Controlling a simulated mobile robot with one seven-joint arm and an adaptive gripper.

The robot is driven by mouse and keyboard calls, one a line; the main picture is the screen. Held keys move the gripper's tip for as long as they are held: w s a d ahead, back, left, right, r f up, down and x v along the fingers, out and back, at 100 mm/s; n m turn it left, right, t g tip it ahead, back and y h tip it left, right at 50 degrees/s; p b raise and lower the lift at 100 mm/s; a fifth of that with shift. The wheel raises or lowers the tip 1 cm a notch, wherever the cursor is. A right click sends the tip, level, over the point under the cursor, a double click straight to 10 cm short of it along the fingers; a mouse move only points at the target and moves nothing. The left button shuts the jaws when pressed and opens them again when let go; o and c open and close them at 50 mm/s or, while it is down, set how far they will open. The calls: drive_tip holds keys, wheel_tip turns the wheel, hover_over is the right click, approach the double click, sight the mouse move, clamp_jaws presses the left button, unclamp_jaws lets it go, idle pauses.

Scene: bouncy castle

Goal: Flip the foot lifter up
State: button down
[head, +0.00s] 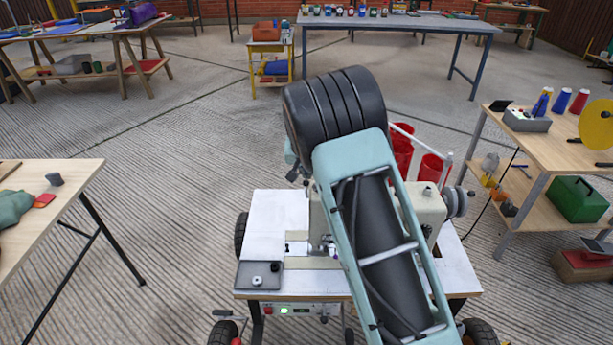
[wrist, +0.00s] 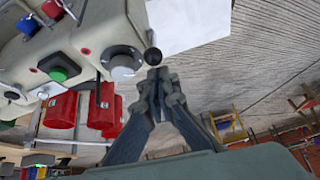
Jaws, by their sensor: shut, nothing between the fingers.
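A cream sewing machine (head: 430,207) stands on a white-topped wheeled table, largely hidden behind my arm in the head view. Its body (wrist: 95,35) fills the upper left of the wrist view, with a grey dial (wrist: 122,63) and a green button (wrist: 58,73). A small black ball knob (wrist: 152,55), which looks like the end of the foot lifter, shows just past my fingertips. My gripper (wrist: 160,76) is shut and empty, its tips very near the knob; I cannot tell whether they touch. The lever behind the knob is not clearly seen.
Red containers (head: 432,168) stand behind the machine. A wooden workbench (head: 60,185) is at left, another (head: 560,150) at right.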

drive_tip(key=shift+s, duration=0.5)
